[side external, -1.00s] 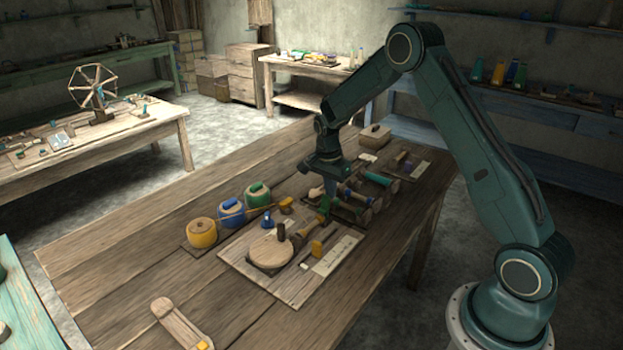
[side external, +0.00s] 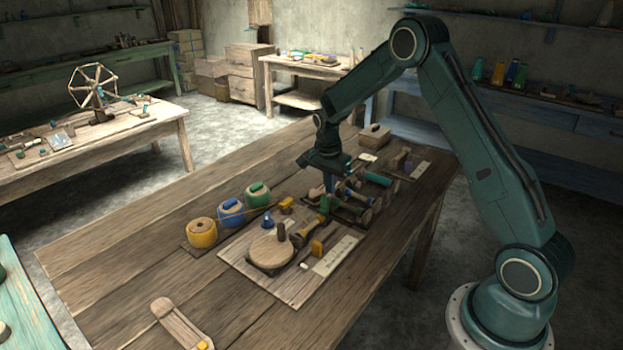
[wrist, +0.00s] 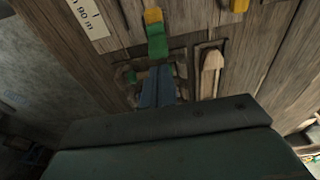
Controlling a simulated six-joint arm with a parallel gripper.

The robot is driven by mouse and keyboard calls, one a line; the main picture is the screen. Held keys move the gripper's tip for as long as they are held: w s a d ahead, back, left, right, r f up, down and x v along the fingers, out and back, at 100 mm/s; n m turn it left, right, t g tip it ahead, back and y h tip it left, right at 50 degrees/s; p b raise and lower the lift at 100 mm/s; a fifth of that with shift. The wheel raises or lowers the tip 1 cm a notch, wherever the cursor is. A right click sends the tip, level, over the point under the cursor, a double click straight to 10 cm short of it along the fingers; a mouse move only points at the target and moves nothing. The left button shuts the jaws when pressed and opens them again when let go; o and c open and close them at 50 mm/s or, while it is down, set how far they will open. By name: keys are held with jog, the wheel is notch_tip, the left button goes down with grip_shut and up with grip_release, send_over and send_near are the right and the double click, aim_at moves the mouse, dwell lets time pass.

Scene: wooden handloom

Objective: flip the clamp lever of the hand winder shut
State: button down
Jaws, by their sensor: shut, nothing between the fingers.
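The hand winder's round wooden disc (side external: 270,249) with its upright crank knob lies on a board near the middle of the table. A green lever-like piece (side external: 324,205) stands at the far end of this board. It also shows in the wrist view as a green piece with a yellow end (wrist: 157,42). I take it for the clamp lever, but cannot tell its exact angle. My gripper (side external: 330,188) is shut and empty, pointing down just beyond the green piece. In the wrist view the blue fingertips (wrist: 158,70) are close below it; contact is unclear.
Yellow (side external: 202,233), blue (side external: 231,212) and green (side external: 258,195) yarn spools stand left of the board. Several bobbins (side external: 352,212) lie close around my gripper. A marked strip (side external: 335,255) lies on the board's right. The table's left part is mostly clear.

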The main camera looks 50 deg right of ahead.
dwell(0.3)
notch_tip(320, 180, up, 9)
jog(key=d, duration=0.1)
jog(key=shift+d+r, duration=0.15)
jog(key=shift+r, duration=0.05)
dwell(0.7)
